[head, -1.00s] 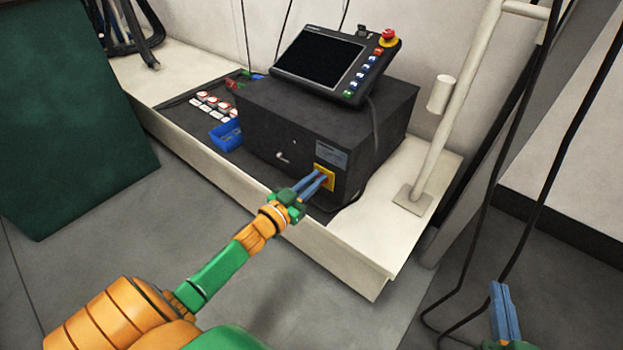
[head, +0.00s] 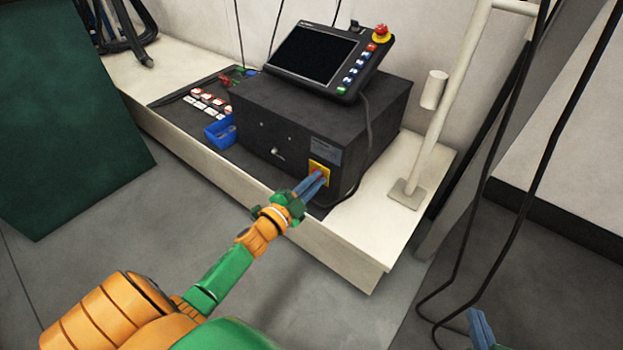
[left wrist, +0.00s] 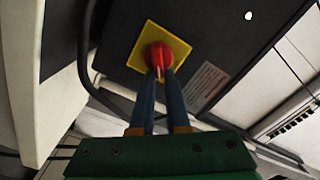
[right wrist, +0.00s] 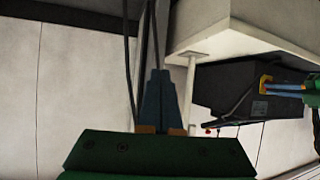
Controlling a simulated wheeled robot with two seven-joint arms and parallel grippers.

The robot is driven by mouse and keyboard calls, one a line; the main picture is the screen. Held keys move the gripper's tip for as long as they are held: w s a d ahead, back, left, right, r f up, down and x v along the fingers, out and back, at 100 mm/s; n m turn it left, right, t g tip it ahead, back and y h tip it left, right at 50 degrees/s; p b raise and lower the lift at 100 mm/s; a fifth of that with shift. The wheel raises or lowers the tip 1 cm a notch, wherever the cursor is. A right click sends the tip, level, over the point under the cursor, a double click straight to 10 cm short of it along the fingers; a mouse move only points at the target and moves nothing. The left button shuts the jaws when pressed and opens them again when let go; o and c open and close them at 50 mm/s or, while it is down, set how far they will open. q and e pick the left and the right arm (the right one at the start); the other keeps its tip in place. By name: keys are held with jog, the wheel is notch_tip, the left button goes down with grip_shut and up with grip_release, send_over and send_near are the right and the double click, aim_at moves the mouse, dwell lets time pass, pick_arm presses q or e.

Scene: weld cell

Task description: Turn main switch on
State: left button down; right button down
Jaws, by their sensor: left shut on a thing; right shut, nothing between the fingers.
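The main switch (head: 317,166) is a red rotary knob on a yellow square plate, on the front of the dark control box (head: 268,140). In the left wrist view the red knob (left wrist: 157,54) is close up, its grip part between the blue fingertips. My left gripper (head: 322,178) is shut on that knob; the fingers hide part of it. In the left wrist view the knob's grip runs roughly in line with the fingers. My right gripper (head: 475,318) is shut and empty at the lower right; its closed fingers show in the right wrist view (right wrist: 159,76).
A tilted screen panel (head: 318,55) with a red emergency button (head: 381,33) sits on the box. A white post (head: 450,100) and hanging black cables (head: 490,185) are to the right.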

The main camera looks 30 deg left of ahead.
pick_arm(q)
jog(key=shift+a+m, duration=0.15)
jog(key=shift+m, duration=0.35)
jog(key=m, duration=0.1)
jog(key=m+b, duration=0.1)
jog(key=m, duration=0.3)
jog(key=shift+w+f, duration=0.1)
jog(key=shift+f, duration=0.2)
jog(key=shift+m, duration=0.6)
pick_arm(e)
jog(key=w+a+r+t+y, duration=0.1)
jog(key=w+r+t+y, duration=0.1)
jog(key=r+t, duration=0.4)
jog(key=shift+w+a+r+n, duration=0.35)
jog(key=shift+w+r, duration=0.25)
jog(key=shift+r, duration=1.45)
pick_arm(q)
jog(key=c, duration=1)
grip_release()
jog(key=shift+a, duration=0.15)
jog(key=shift+o, duration=0.5)
jog(key=shift+f, duration=0.15)
pick_arm(e)
jog(key=shift+a+r, duration=0.1)
jog(key=shift+a, duration=0.6)
pick_arm(q)
jog(key=shift+d+f, duration=0.1)
jog(key=shift+d, duration=0.15)
pick_arm(e)
jog(key=shift+d, duration=0.2)
